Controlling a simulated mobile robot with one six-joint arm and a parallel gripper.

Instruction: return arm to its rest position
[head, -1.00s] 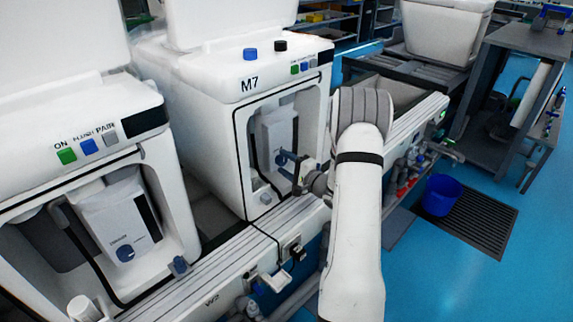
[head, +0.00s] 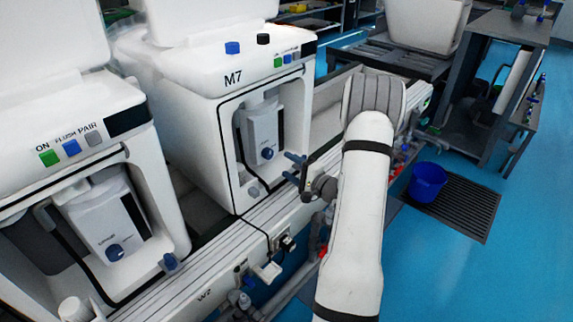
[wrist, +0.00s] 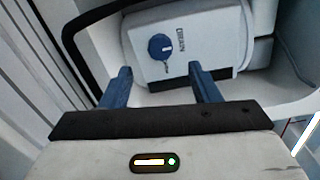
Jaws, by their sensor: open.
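Beyond the fingertips is a white box with a blue knob (wrist: 161,46), inside the bay. The same box (head: 262,132) shows in the head view, apart from the gripper. My forearm hides part of the rail behind it.
A second white unit (head: 70,150) with green, blue and grey buttons stands at the left. A pale rail (head: 215,262) runs along the units' front. A blue bucket (head: 428,180) is at the right, by a dark floor grate (head: 462,208). The blue floor at the right is open.

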